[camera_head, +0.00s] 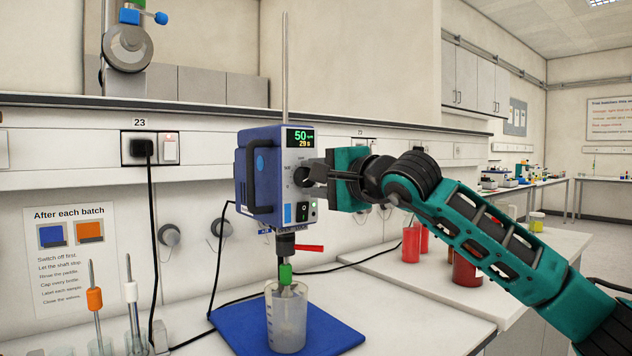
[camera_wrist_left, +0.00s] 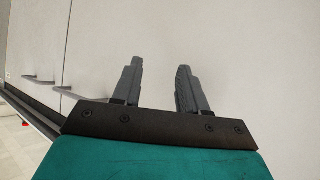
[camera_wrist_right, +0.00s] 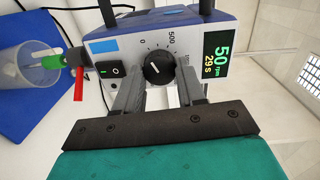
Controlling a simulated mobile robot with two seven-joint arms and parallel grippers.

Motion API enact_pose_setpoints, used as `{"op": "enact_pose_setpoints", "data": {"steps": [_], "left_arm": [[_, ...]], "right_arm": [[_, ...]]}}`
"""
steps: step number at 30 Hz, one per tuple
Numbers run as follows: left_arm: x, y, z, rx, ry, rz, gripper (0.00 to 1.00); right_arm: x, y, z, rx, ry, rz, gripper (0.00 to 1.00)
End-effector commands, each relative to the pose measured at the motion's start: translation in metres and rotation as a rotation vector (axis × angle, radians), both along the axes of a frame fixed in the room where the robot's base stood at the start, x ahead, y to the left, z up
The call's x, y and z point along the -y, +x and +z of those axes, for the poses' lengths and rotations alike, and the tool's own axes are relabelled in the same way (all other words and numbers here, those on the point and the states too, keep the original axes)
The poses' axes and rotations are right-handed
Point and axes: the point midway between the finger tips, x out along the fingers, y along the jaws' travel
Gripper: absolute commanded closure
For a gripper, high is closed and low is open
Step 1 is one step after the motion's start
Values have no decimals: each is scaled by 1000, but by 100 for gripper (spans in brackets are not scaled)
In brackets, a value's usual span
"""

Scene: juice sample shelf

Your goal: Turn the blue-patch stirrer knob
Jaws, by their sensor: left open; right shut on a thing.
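The blue stirrer (camera_head: 262,185) stands over a blue mat, with a light blue patch (camera_head: 288,213) on its front beside a black switch. The patch also shows in the right wrist view (camera_wrist_right: 103,46). Its display (camera_wrist_right: 216,56) reads 50 rpm and 29 s. My left gripper (camera_wrist_left: 158,78) is open and empty, facing a pale surface.
A clear beaker (camera_head: 287,322) stands under the stirrer shaft on the blue mat (camera_head: 340,338). Paddles with orange and white caps (camera_head: 94,299) stand at the lower left. Red containers (camera_head: 411,244) stand at the right, behind my right arm. A black cable runs from the wall socket (camera_head: 142,148).

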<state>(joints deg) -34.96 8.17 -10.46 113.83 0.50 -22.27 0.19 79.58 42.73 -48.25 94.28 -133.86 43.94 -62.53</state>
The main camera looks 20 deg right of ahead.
Motion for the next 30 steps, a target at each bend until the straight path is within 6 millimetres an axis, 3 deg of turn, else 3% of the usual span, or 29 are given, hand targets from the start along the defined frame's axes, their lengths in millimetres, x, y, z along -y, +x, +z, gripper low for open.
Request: {"op": "enact_pose_setpoints", "data": {"steps": [9, 24, 25, 30], "left_arm": [[0, 0, 0, 2, 0, -3, 57], [0, 0, 0, 2, 0, -4, 57], [0, 0, 0, 1, 0, -4, 57], [0, 0, 0, 1, 1, -4, 57]], "right_arm": [[0, 0, -1, 35, -104, 0, 91], [0, 0, -1, 43, -123, 0, 91], [0, 0, -1, 43, -123, 0, 60], [0, 0, -1, 42, -122, 0, 44]]}}
